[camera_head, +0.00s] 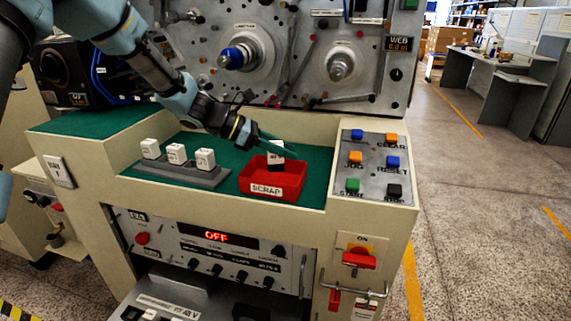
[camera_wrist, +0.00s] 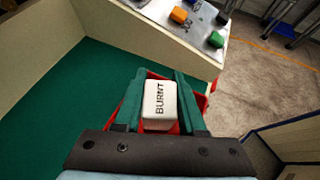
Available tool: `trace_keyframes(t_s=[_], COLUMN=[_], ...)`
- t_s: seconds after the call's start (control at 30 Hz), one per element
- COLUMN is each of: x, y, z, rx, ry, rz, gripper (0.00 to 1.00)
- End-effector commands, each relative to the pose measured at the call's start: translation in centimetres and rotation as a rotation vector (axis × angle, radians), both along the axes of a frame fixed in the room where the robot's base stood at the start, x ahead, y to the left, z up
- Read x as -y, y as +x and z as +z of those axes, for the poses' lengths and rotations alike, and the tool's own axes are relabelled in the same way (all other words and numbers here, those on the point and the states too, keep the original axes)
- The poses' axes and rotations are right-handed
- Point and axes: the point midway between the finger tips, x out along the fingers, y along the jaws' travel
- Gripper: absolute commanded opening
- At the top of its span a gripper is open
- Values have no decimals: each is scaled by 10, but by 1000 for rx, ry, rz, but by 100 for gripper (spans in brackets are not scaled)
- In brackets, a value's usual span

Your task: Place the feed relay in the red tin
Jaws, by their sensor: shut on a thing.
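The red tin (camera_head: 258,185), labelled SCRAP, sits on the green mat of the console. My gripper (camera_head: 278,150) reaches in from the upper left, with its fingers over the tin. It is shut on a white relay (camera_wrist: 160,102) marked BURNT, one finger on each side. The relay also shows in the head view (camera_head: 276,159), at or just above the back part of the tin. I cannot tell whether it touches the tin floor. In the wrist view, red tin edges (camera_wrist: 201,101) show around the fingers and relay.
A grey rack (camera_head: 180,174) left of the tin holds three white relays (camera_head: 205,159). A sloped button panel (camera_head: 375,165) stands to the right. The machine face with spindles (camera_head: 240,55) rises behind. Green mat (camera_wrist: 75,95) is clear beside the tin.

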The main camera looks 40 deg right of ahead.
Motion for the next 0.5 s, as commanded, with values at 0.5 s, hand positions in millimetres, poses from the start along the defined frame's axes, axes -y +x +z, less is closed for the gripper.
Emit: trace_keyframes(t_s=[0.5], x=[0], y=[0], z=[-43], rx=[1], ry=[-1], rz=[0], gripper=[0])
